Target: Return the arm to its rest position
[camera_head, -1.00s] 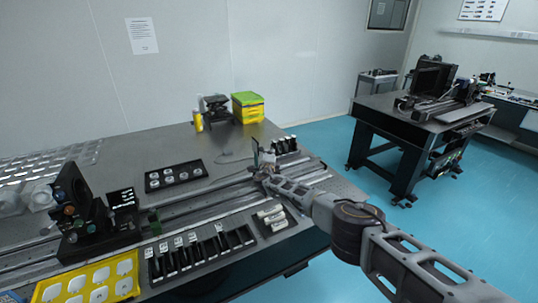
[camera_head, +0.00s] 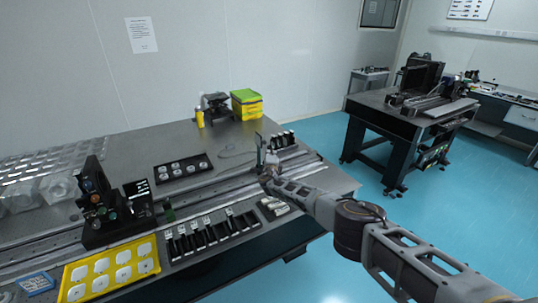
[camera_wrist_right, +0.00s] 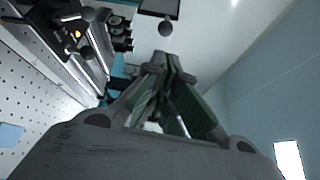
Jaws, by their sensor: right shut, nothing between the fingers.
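My right arm comes in from the lower right in the head view and reaches over the near optical table (camera_head: 330,185). My right gripper (camera_head: 266,168) is at its far end, above the right part of the table near the rail. In the right wrist view the fingers of the gripper (camera_wrist_right: 166,62) come together at their tips, with green pads on their inner sides. They are shut and hold nothing. My left arm and gripper do not show.
A yellow tray with white pieces (camera_head: 110,268), a dark holder with several slots (camera_head: 212,236) and a dark optical mount (camera_head: 100,215) stand on the table left of the arm. A yellow-green box (camera_head: 247,104) is at the back. A second table (camera_head: 395,112) stands beyond clear blue floor.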

